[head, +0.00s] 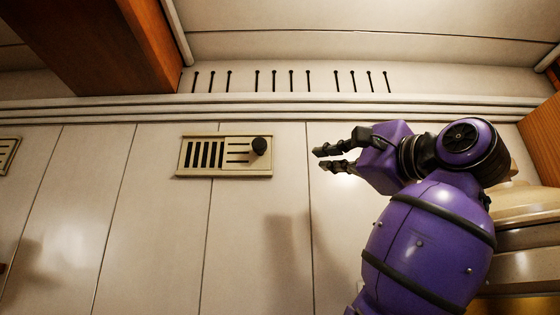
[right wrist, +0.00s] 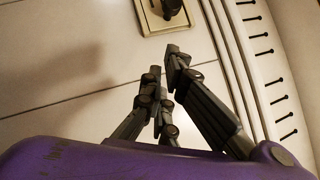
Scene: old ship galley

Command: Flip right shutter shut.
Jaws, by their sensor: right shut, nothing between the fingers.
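A cream vent panel (head: 225,174) is fixed to the pale wall in the middle of the head view. Its left half shows dark upright slots. A plate with thin level lines and a round black knob (head: 259,147) covers its right half. This is the right of two such vents in view. My right gripper (head: 320,158) is to the right of the vent, apart from it, with its fingers pointing left towards the knob. It is shut and empty. In the right wrist view its fingers (right wrist: 162,62) are below the vent, whose knob shows at the top edge. My left gripper is out of view.
Part of another vent (head: 8,154) shows at the left edge. A ledge of pale rails (head: 300,108) runs above the vent, with slotted panelling over it. A wooden beam (head: 95,45) is at upper left. The wall around the vent is clear.

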